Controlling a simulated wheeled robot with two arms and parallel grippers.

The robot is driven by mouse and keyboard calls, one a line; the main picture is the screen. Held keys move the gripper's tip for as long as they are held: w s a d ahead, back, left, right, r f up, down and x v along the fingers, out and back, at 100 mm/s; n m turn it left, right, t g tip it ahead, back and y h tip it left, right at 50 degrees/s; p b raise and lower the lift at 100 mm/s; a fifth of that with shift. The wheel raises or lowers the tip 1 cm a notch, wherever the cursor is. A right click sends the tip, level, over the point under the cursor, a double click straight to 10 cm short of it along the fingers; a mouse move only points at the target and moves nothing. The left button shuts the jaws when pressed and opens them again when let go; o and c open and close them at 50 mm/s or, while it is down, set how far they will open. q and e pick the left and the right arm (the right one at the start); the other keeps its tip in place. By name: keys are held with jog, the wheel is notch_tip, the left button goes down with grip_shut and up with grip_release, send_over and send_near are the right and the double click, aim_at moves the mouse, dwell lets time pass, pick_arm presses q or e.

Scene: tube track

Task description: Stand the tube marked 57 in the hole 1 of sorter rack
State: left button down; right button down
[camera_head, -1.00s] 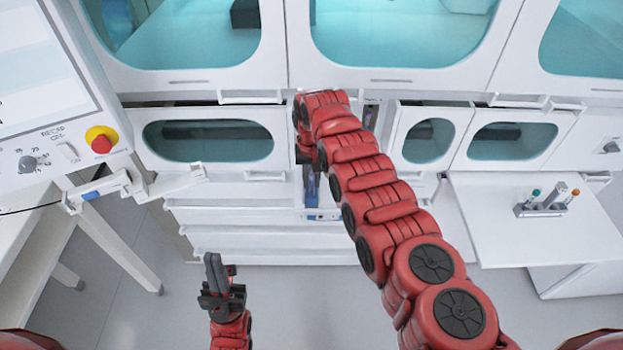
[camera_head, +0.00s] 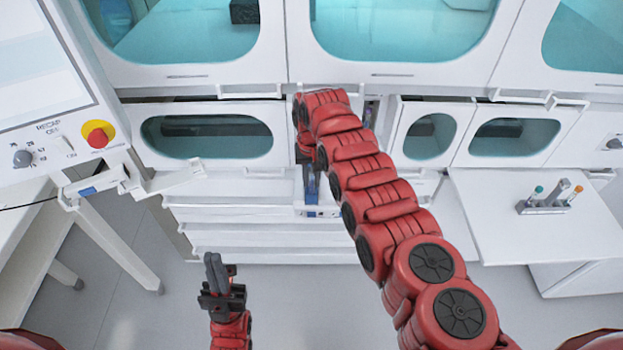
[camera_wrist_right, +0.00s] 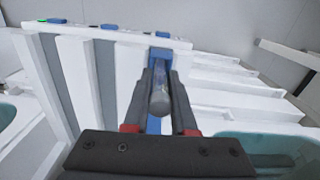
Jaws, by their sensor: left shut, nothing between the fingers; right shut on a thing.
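My right gripper (camera_wrist_right: 159,92) is shut on a clear greyish tube (camera_wrist_right: 160,101) in the right wrist view. No number on it can be read. A blue strip of a white laned unit (camera_wrist_right: 76,74) shows behind the tube. In the head view the right hand is mostly hidden by its own red arm, which reaches to the middle cabinets. My left gripper (camera_head: 215,271) is shut and empty above the floor, fingers pointing away from me. A small grey rack (camera_head: 546,207) on the white shelf at the right holds a teal-capped tube (camera_head: 538,191) and an orange-capped tube (camera_head: 577,192). I cannot read hole numbers.
The white shelf (camera_head: 510,240) has free room around the rack. White cabinets with windows (camera_head: 205,137) fill the back. A control panel with a red button (camera_head: 97,137) and a white table (camera_head: 25,230) stand at the left. White ledges (camera_wrist_right: 235,90) lie beside the laned unit.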

jog(key=c, duration=0.7)
grip_release()
jog(key=shift+o, duration=0.2)
notch_tip(320, 180, up, 11)
jog(key=shift+f+b, duration=0.1)
jog(key=shift+b, duration=1.05)
notch_tip(320, 180, up, 7)
jog(key=p, duration=0.4)
jog(key=shift+f, duration=0.15)
jog(key=shift+f, duration=0.1)
jog(key=shift+s, duration=0.1)
